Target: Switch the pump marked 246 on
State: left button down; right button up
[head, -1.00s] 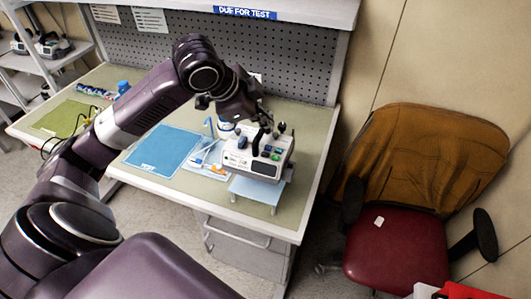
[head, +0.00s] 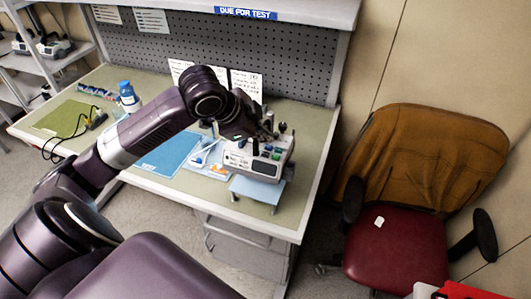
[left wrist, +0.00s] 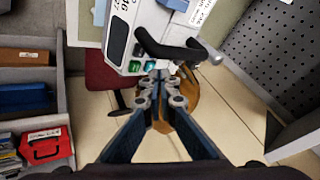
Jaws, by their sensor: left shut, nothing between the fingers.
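The white and grey pump (head: 240,162) stands on the bench near its front right corner, with coloured buttons on its upper face. In the left wrist view the pump (left wrist: 121,29) shows at the top, with green buttons and a dark forked part on it. Its printed number is cut off there and too small to read in the head view. My left gripper (head: 264,128) is over the rear top of the pump. In the left wrist view the gripper (left wrist: 159,76) is shut and empty, its fingertips close to the green buttons; contact cannot be told. My right gripper is not in view.
A blue mat (head: 160,155) and a tray with small items (head: 208,165) lie left of the pump. A blue-capped bottle (head: 129,97) stands further back. A pegboard (head: 300,65) is behind the bench. A red chair (head: 395,250) stands to the right.

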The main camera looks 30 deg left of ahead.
aim_at(271, 151)
pick_arm(q)
jog(key=shift+f+b, duration=0.75)
jog(key=shift+f, duration=0.65)
jog(key=shift+f, duration=0.1)
dwell(0.3)
jog(key=shift+f, duration=0.3)
jog(key=shift+f, duration=0.5)
dwell(0.6)
jog(key=shift+r, duration=0.1)
jog(key=shift+r+p, duration=0.8)
jog(key=shift+r, duration=0.05)
